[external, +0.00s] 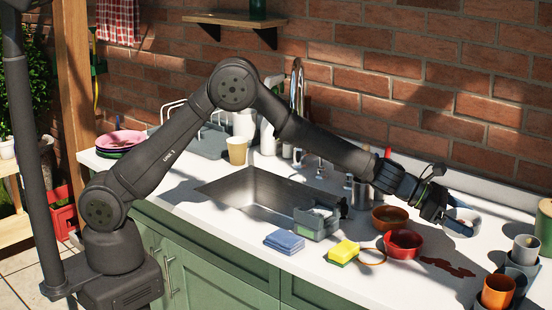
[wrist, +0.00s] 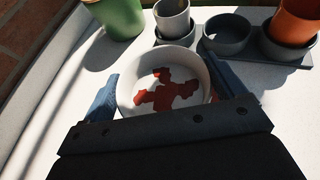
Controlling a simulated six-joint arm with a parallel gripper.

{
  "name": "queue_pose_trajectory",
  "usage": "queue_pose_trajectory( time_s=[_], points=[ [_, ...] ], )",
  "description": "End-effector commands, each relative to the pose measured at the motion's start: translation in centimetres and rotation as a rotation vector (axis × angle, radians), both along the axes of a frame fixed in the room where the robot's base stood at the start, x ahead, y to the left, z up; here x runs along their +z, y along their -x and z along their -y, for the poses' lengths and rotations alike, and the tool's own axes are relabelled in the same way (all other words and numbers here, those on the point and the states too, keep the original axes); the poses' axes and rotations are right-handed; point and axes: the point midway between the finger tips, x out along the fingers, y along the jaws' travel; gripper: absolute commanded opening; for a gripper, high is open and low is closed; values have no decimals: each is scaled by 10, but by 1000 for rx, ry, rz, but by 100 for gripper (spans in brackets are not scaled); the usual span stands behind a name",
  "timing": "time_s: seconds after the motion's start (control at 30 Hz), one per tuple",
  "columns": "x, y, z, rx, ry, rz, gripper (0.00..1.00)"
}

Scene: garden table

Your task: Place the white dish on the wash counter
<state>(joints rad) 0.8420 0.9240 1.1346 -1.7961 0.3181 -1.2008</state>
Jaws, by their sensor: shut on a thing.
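The white dish (wrist: 126,92) is a round bowl with red-brown stains inside, and it sits between my two blue fingers in the wrist view. In the external view the dish (external: 464,216) shows only partly behind my gripper (external: 448,208), at the right back of the counter. My gripper (wrist: 163,76) is shut on the dish, one finger on each side. The wash counter (external: 395,284) is a white worktop around a metal sink (external: 262,195). Whether the dish touches the counter or is lifted is unclear.
An orange-brown bowl (external: 388,218) and a red bowl (external: 403,244) stand left of my gripper. A red-brown spill (external: 447,267) marks the counter. Cups in a dark holder (external: 517,272) and a green pot (external: 545,232) stand at right. A yellow sponge (external: 344,250) lies near the sink.

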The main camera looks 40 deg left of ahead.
Motion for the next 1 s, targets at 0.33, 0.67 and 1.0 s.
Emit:
queue_pose_trajectory(
  time_s=[0.33, 0.67, 1.0],
  points=[
    [-30, -50, -9, 1, 1, 1, 59],
    [-68, -50, -9, 0, 2, -2, 59],
    [-71, -50, -9, 0, 1, 0, 59]
  ],
)
